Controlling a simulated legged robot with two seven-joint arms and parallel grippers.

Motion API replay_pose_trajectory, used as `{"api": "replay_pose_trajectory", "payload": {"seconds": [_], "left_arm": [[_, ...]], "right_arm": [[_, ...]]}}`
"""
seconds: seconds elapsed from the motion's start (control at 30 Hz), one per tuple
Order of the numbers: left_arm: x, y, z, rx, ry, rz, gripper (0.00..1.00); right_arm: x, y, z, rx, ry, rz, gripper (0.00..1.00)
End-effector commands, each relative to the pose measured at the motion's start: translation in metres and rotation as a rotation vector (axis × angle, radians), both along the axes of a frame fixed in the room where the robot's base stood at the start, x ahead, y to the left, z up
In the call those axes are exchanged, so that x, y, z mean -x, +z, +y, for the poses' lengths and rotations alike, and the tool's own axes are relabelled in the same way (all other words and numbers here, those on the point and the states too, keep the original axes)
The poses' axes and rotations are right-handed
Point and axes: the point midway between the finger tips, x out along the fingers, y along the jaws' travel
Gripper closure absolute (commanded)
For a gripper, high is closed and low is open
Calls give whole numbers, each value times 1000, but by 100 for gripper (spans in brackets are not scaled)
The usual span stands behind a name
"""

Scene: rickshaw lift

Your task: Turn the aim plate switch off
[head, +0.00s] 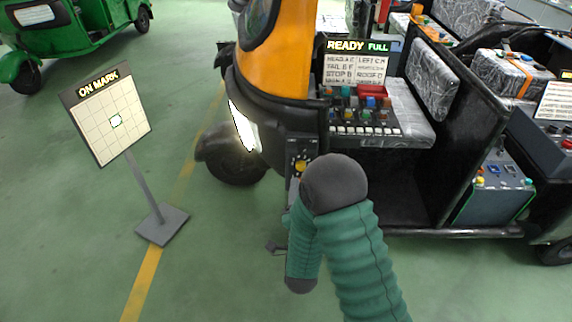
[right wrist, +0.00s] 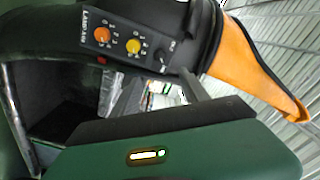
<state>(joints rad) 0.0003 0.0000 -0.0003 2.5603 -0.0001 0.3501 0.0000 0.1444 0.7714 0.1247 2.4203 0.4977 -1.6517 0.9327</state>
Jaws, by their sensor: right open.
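The aim plate (head: 110,115), a pale gridded board headed "ON MARK", stands on a grey post at the left in the head view, with a lit green spot on its grid. A black control panel (right wrist: 122,38) with an orange knob (right wrist: 103,33), a yellow knob (right wrist: 133,46) and a small switch (right wrist: 162,62) shows in the right wrist view; its labels are too small to read surely. The yellow knob (head: 301,165) also shows in the head view, just beyond my right arm. My right gripper (right wrist: 160,155) is open, close below the panel, its fingertips not clear. My left gripper is out of view.
The orange and black rickshaw (head: 278,55) stands ahead with its headlight (head: 241,125) lit. A button console (head: 358,115) sits under a "READY FULL" sign (head: 358,46). A green rickshaw (head: 70,35) is far left. The floor between plate and rickshaw is clear.

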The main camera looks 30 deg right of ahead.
Motion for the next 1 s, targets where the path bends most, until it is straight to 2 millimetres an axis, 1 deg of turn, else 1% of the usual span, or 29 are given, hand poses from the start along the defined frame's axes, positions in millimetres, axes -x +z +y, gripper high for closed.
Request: {"api": "replay_pose_trajectory", "payload": {"seconds": [0.07,0.17,0.5,0.63,0.7,0.8,1.0], "left_arm": [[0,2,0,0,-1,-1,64],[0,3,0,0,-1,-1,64],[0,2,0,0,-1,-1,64],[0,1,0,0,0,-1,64],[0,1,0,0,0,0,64],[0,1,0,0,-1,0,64],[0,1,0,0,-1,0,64]], "right_arm": [[-8,2,-6,1,-4,-4,48],[-25,4,-15,4,-3,-3,48],[-101,4,-59,6,1,-2,48],[-124,4,-74,7,1,-1,48],[-132,4,-78,6,1,-1,48],[-139,4,-82,6,2,0,48],[-141,4,-83,5,2,1,48]]}}
